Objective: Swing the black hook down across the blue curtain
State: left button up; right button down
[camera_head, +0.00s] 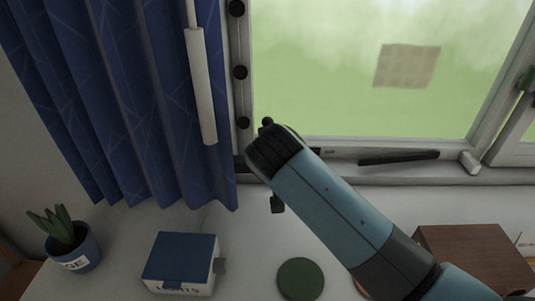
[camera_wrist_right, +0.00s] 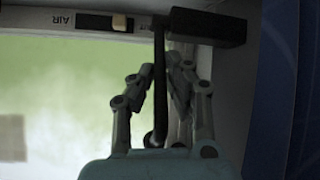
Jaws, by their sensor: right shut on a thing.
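The blue curtain (camera_head: 130,90) hangs at the left in the head view, and its edge shows at the right of the wrist view (camera_wrist_right: 282,90). The black hook (camera_wrist_right: 158,85) is a thin dark bar running from a dark block (camera_wrist_right: 207,27) in the wrist view. This block also shows at the window's lower corner beside the curtain in the head view (camera_head: 241,164). My right gripper (camera_wrist_right: 167,74) has its fingers on either side of the bar and is shut on it. In the head view my right wrist hides the fingers and most of the hook. My left gripper is out of view.
A white rod (camera_head: 203,85) hangs before the curtain. Black knobs (camera_head: 240,72) line the window frame. A dark handle (camera_head: 398,157) lies on the sill. Below stand a plant pot (camera_head: 73,250), a blue-topped box (camera_head: 180,262), a green disc (camera_head: 300,279) and a brown box (camera_head: 475,255).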

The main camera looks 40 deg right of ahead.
jog(key=shift+s+a+f+t+h+b, duration=0.2)
jog(key=shift+s+f+t+h+b, duration=0.15)
jog(key=shift+b, duration=0.3)
jog(key=shift+w+r, duration=0.1)
jog(key=c, duration=1.4)
grip_release()
jog(key=shift+o, duration=0.2)
jog(key=shift+r, duration=0.1)
notch_tip(320, 180, up, 10)
jog(key=shift+f, duration=0.1)
